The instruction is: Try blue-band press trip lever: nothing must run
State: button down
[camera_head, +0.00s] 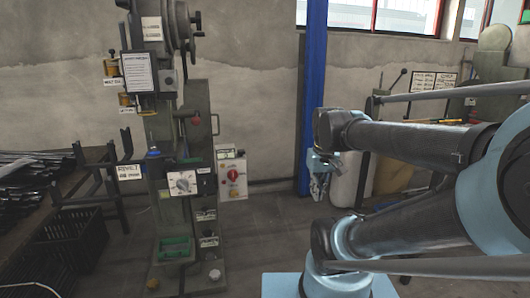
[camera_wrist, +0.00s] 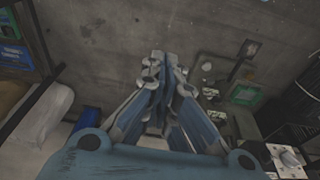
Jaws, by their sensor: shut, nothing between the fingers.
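A grey-green press (camera_head: 195,105) stands left of centre in the head view. A red knob (camera_head: 195,118) sits on its right side, and a small blue-topped part (camera_head: 153,152) is at its left.
A control box with a red switch (camera_head: 233,174) is beside the press. A white dial (camera_head: 182,183) is on its front. A bench with dark rods (camera_head: 35,168) and a black crate (camera_head: 75,232) are left. Another machine (camera_head: 492,55) is partly behind my arm.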

jog(key=s+d+f+m, duration=0.2)
jog(key=s+f, duration=0.2)
jog(key=f, duration=0.3)
jog(key=shift+s, duration=0.4)
jog(key=shift+d+f, duration=0.1)
